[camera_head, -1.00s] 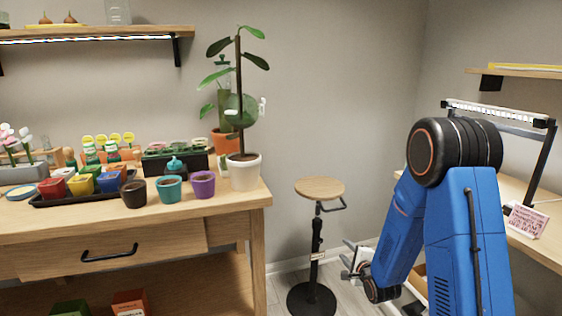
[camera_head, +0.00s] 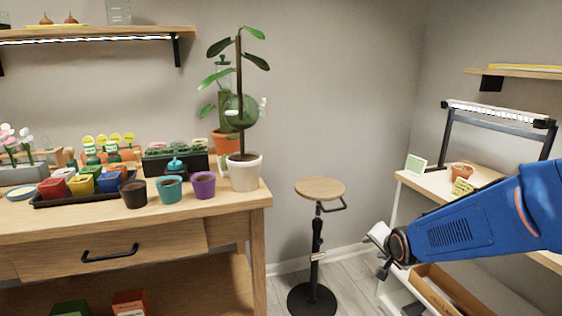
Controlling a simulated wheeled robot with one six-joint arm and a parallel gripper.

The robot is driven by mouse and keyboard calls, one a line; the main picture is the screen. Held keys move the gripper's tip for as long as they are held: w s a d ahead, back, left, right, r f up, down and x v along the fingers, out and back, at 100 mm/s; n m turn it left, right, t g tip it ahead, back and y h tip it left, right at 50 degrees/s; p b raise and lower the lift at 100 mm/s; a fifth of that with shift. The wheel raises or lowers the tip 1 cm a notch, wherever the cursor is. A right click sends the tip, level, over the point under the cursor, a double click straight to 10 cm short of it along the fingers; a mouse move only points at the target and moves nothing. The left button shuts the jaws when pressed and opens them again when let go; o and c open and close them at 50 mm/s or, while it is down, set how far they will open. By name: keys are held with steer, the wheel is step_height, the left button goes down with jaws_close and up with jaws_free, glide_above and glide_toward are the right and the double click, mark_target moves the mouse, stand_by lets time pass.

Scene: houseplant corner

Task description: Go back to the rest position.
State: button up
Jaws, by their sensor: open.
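My gripper (camera_head: 374,252) shows at the end of my blue arm, right of the middle, beside the round-topped stool (camera_head: 320,188). It hangs in front of the right-hand white shelf unit and appears to hold nothing. Its fingers are small and partly hidden by the wrist. My arm reaches in from the right edge, roughly level, sloping slightly down to the gripper.
A wooden bench (camera_head: 225,212) on the left bears several small pots and a tall plant in a white pot (camera_head: 244,173). A right-hand table (camera_head: 432,184) bears a terracotta pot (camera_head: 461,171) and cards. An open cardboard box (camera_head: 440,296) lies low beneath my arm.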

steer(key=s+r+n+g, duration=0.2)
steer(key=s+r+n, duration=0.1)
steer(key=s, duration=1.2)
steer(key=s+r+n+g, duration=0.3)
steer(key=s+n, duration=0.3)
steer(key=s, duration=1)
steer(key=shift+s+r+n, duration=0.15)
steer(key=shift+s+n, duration=0.15)
